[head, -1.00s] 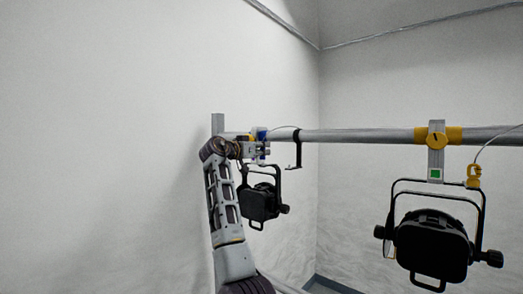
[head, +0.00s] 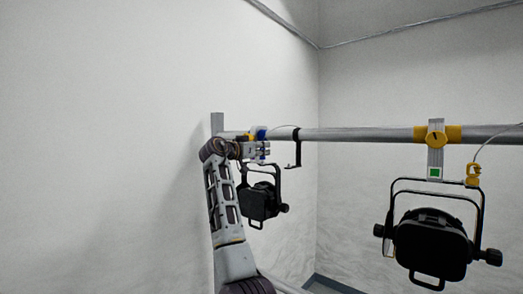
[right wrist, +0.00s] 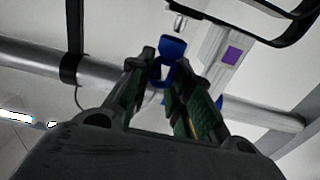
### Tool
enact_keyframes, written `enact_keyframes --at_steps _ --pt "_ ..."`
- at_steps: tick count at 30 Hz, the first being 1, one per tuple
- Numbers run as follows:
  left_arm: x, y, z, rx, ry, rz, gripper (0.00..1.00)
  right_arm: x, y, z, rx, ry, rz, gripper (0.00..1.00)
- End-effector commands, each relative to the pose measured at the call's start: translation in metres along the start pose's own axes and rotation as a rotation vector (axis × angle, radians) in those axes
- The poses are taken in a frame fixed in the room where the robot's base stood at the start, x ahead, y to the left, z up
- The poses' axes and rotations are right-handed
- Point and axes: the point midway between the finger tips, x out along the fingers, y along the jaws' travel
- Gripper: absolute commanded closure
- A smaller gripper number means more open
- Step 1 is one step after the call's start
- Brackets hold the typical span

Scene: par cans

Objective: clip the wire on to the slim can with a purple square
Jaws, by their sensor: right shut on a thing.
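The can with the purple square (right wrist: 231,54) shows in part in the right wrist view: a pale hanger bar bearing the square and a black yoke (right wrist: 282,28) at the top right. In the head view a black can (head: 260,204) hangs at the left end of the rail, partly behind my arm. My right gripper (right wrist: 162,72) is shut on a blue clip (right wrist: 173,47), which stands between the fingertips, close to the yoke and apart from it as far as I can tell. In the head view my right gripper (head: 264,150) is just below the rail. My left gripper is out of view.
The rail (head: 365,135) runs across to the right. A black hook-like bracket (head: 298,148) hangs from it beside my gripper. A second black can (head: 432,245) with a green square (head: 435,172) and a yellow clip (head: 473,175) hangs at right. The white wall is close at left.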

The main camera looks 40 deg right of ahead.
Motion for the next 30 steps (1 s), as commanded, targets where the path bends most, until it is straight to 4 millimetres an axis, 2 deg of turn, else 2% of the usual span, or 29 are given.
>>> enact_keyframes --at_steps 30 --pt "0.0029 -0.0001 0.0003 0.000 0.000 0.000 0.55 0.0000 0.0001 0.0052 0.000 0.001 0.000 1.00"
